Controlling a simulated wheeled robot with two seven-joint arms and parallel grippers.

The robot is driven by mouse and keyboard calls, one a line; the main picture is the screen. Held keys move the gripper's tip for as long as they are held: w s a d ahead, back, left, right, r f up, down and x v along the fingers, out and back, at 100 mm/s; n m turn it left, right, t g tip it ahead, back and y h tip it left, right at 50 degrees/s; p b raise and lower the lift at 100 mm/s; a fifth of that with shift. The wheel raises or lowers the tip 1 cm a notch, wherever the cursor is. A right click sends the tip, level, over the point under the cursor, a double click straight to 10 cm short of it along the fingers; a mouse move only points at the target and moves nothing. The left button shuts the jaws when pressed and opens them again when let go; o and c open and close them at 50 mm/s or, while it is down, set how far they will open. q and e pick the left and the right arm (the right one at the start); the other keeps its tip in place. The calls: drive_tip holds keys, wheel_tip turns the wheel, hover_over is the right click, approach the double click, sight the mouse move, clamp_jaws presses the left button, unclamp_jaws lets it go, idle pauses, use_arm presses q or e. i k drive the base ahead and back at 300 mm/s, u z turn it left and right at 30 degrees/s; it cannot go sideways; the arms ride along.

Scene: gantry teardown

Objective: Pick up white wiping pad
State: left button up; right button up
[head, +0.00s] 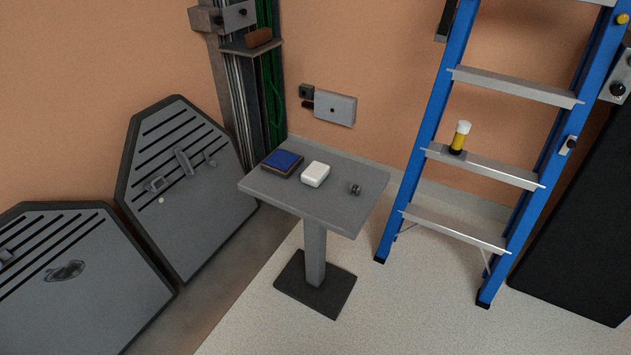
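The white wiping pad (315,174) is a small white block with rounded edges. It lies on the top of a small grey pedestal table (325,209) in the middle of the head view. A dark tray with a blue top (283,163) lies to its left, and a small dark metal part (355,189) lies to its right. The pad looks uncovered and apart from both. Neither of my grippers shows in the head view.
A blue ladder (427,130) with grey steps stands to the right; a yellow, white-topped item (460,138) sits on one step. Dark slotted panels (200,215) lean at the left. A wall box (335,108) hangs behind the table. The floor in front is clear.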

sight(316, 174)
drive_tip(key=k, duration=1.15)
drive_tip(key=u, duration=0.8)
drive_tip(key=i, duration=1.25)
drive_tip(key=z, duration=0.3)
drive_tip(key=i, duration=1.15)
drive_tip(key=z, duration=0.95)
